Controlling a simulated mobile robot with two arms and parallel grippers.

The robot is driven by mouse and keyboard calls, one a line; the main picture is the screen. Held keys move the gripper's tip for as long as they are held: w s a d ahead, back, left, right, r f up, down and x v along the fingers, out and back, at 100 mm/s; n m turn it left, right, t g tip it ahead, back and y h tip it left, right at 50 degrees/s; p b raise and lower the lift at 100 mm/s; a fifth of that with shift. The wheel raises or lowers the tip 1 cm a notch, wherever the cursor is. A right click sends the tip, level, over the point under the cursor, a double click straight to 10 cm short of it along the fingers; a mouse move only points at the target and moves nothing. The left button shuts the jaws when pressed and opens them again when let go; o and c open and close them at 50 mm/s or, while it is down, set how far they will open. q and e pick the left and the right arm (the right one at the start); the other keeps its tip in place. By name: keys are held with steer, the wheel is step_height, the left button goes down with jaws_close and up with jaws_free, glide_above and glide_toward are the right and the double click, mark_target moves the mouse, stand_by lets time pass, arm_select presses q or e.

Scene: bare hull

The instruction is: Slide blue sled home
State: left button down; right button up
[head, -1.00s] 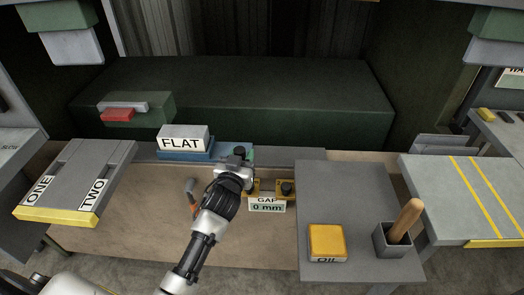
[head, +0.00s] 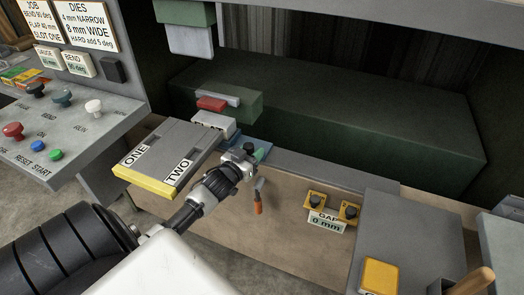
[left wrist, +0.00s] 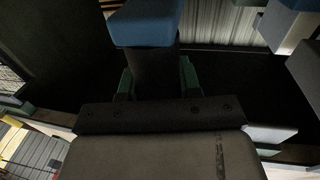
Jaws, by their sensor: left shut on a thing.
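The blue sled (head: 264,146) lies on the grey rail along the front of the dark green machine bed. The white block marked FLAT (head: 214,121) rides at its left end, just below the red piece, and its label is partly hidden. My left gripper (head: 251,153) is shut at the sled's right end, seemingly on its dark upright handle. In the left wrist view green fingers (left wrist: 157,82) flank a dark post, with a blue part (left wrist: 146,24) of the sled beyond. My right gripper is not in view.
The grey slab marked ONE and TWO (head: 173,150) is close left of my gripper. The red piece (head: 211,103) is above FLAT. An orange-handled tool (head: 258,198) and the GAP 0 mm gauge (head: 325,222) are on the front. The rail (head: 340,172) is clear to the right.

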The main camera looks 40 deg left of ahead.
arm_select(q)
steer(key=shift+a, duration=0.1)
stand_by(0.3)
steer(key=c, duration=0.8)
jaws_free()
steer(key=s, duration=0.3)
steer(key=s+b, duration=0.1)
steer(key=s, duration=0.3)
steer(key=s+d, duration=0.1)
steer(key=s, duration=0.3)
